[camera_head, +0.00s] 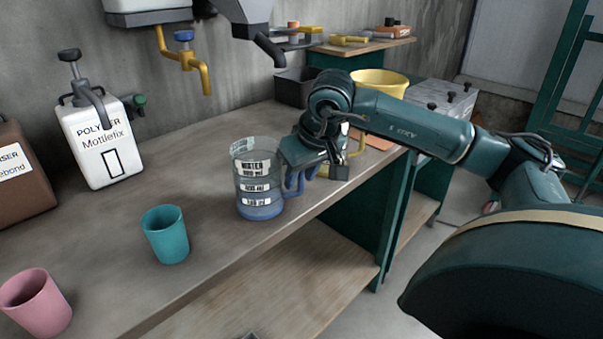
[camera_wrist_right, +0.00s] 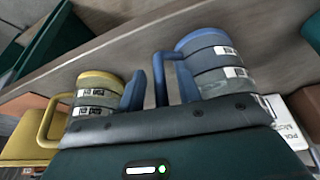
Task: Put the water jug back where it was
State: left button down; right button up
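The water jug (camera_head: 258,180) is clear with white labels, a blue base and a blue handle. It stands upright on the workbench near its front edge. My right gripper (camera_head: 301,180) is at the handle on the jug's right side. In the right wrist view the jug (camera_wrist_right: 210,65) is on the right. There the open fingers of my right gripper (camera_wrist_right: 160,90) stand on either side of the handle's outer bar, with gaps visible. My left gripper is out of view.
A teal cup (camera_head: 166,236) and a pink cup (camera_head: 38,304) stand left of the jug. A white polymer canister (camera_head: 98,145) is behind them. A yellow-topped jug (camera_wrist_right: 97,90) is beside my right gripper. The workbench (camera_head: 215,125) is clear behind the jug.

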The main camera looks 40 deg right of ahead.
jog(key=p+v, duration=0.1)
jog(key=v, duration=1.1)
jog(key=shift+r, duration=0.15)
